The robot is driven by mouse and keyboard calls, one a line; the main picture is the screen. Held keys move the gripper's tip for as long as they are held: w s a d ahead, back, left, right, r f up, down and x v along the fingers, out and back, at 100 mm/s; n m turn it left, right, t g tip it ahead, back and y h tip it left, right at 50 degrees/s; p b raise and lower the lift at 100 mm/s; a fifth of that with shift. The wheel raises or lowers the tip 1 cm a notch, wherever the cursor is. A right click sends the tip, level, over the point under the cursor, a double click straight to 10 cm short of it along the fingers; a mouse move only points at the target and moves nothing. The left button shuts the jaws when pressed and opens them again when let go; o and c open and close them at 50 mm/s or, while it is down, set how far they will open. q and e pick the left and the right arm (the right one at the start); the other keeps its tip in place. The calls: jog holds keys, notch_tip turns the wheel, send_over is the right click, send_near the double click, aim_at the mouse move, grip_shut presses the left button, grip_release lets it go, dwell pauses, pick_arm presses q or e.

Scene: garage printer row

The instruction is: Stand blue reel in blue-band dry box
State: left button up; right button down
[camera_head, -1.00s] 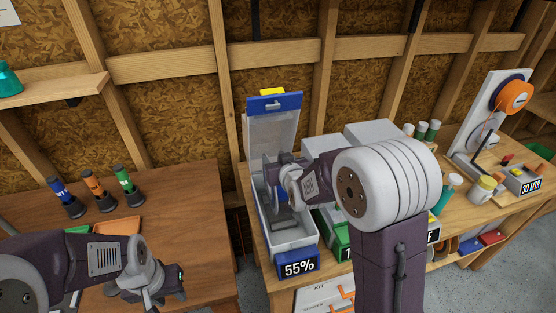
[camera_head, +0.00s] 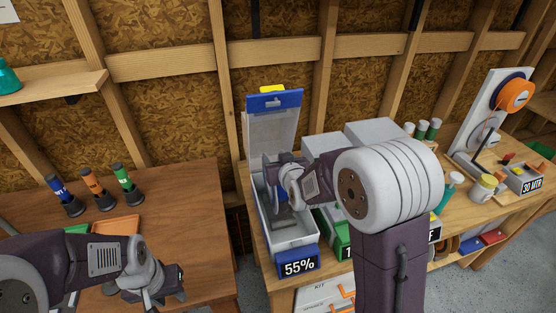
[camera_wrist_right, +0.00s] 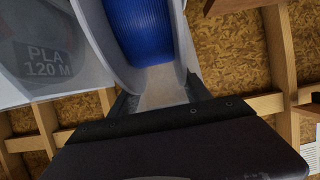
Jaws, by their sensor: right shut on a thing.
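The blue-band dry box (camera_head: 292,243) stands on the right bench with a blue "55%" front, its clear lid (camera_head: 270,128) raised at the back. My right gripper (camera_wrist_right: 160,92) is shut on the blue reel (camera_wrist_right: 147,30), which has pale flanges and blue filament. In the head view this gripper (camera_head: 271,180) is over the open box, its jaws pointing down into it. The wrist and arm hide much of the reel there, and I cannot tell whether it touches the box floor. My left gripper (camera_head: 158,298) hangs low over the left table; its jaw opening is unclear.
A green-fronted box (camera_head: 341,240) and another box stand close right of the blue-band box, partly behind my arm. Blue, orange and green capped bottles (camera_head: 94,190) stand on the left table (camera_head: 190,200). A gap separates table and bench.

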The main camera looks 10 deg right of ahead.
aim_at(178, 305)
pick_arm(q)
jog(key=shift+f, duration=0.15)
